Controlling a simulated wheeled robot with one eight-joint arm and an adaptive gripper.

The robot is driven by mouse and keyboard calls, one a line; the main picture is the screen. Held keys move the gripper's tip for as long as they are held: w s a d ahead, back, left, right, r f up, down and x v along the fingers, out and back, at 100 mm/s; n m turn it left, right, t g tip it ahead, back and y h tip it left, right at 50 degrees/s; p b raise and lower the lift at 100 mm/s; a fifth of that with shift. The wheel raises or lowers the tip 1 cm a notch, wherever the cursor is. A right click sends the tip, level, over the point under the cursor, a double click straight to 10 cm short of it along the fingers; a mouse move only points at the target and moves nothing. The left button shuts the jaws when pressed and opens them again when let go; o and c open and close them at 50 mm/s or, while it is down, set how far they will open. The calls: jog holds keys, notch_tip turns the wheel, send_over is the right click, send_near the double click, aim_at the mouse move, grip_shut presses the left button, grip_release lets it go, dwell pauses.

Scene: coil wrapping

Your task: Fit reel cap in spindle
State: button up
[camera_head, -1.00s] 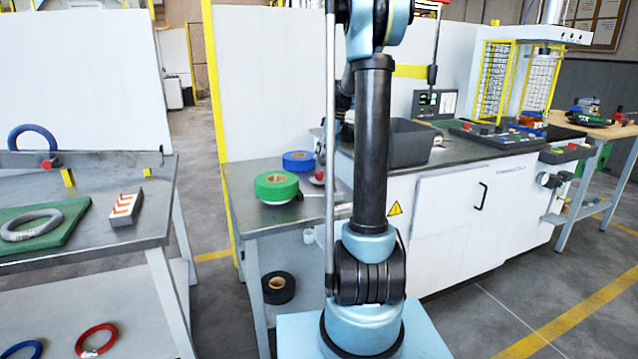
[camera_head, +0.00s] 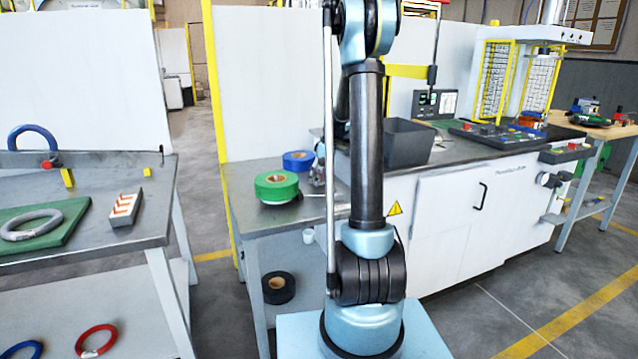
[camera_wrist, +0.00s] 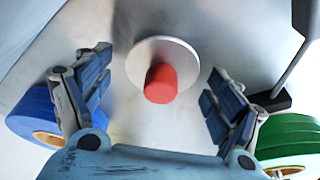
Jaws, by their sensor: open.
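The reel cap, a round metal disc with a red knob (camera_wrist: 160,84), sits on the grey metal table top in the wrist view. My gripper (camera_wrist: 158,64) is open, with one blue-padded finger on each side of the cap and a gap to both. The cap's red knob stands up toward the camera between the fingers. In the head view my gripper (camera_head: 318,174) is small above the middle table and covers the cap. I cannot make out the spindle for certain in either view.
A green tape reel (camera_head: 276,187) and a blue reel (camera_head: 298,160) stand close by on the table (camera_head: 262,220). In the wrist view the blue reel (camera_wrist: 38,112) is left and the green reel (camera_wrist: 288,140) right. A grey bin (camera_head: 408,143) stands behind.

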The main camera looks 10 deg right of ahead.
jog(key=c, duration=1.1)
